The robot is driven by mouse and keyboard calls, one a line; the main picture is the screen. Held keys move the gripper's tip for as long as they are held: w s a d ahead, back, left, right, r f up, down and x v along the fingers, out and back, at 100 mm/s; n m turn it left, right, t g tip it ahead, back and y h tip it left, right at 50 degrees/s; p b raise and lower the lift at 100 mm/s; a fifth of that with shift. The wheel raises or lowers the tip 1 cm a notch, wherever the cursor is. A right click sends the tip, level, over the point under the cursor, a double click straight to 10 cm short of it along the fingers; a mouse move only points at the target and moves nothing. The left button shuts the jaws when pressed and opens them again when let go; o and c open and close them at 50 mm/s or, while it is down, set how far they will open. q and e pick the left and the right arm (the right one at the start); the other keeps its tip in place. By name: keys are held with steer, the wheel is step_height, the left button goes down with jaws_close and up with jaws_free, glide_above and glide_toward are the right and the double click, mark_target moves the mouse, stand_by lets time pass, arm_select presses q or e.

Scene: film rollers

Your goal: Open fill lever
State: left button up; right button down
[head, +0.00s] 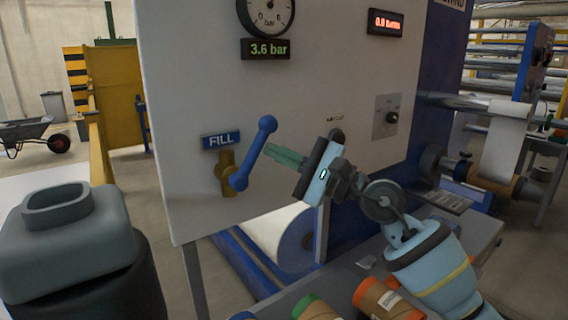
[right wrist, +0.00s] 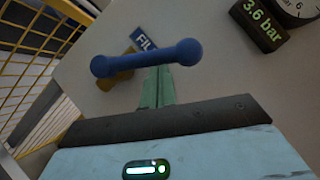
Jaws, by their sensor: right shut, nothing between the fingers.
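The fill lever (head: 253,153) is a blue handle with rounded ends, mounted on a brass valve (head: 226,174) below the blue FILL label (head: 221,140). In the head view it stands tilted, its upper end leaning right. My right gripper (head: 268,149) has its green fingers shut and empty, with the tips at the middle of the lever. In the right wrist view the lever (right wrist: 147,58) lies across just beyond the fingertips (right wrist: 157,72); I cannot tell whether they touch. My left gripper is not in view.
A pressure gauge (head: 266,14) sits above a display (head: 265,49) reading 3.6 bar on the pale panel (head: 330,70). A knob (head: 391,117) is at the panel's right. Below are a white roll (head: 290,240) and orange-brown rolls (head: 385,298). A yellow railing (right wrist: 45,60) stands left.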

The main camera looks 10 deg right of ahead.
mark_target(262, 142)
steer(key=r+n, duration=0.1)
steer(key=a+r+n+g, duration=0.1)
steer(key=n, duration=0.1)
steer(key=shift+s+a+g+h, duration=0.1)
steer(key=shift+s+g+h, duration=0.2)
steer(key=a+n, duration=0.1)
steer(key=r+n+g+h+p, duration=0.1)
steer(key=shift+s+a+n, duration=0.35)
steer(key=shift+a+n, duration=0.05)
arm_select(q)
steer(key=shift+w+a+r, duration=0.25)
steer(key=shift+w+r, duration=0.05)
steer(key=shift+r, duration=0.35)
arm_select(e)
steer(key=shift+a+r+n, duration=0.1)
steer(key=shift+a+n, duration=0.15)
steer(key=shift+n, duration=0.05)
steer(key=shift+s+g+h, duration=0.1)
steer(key=shift+g+h, duration=0.2)
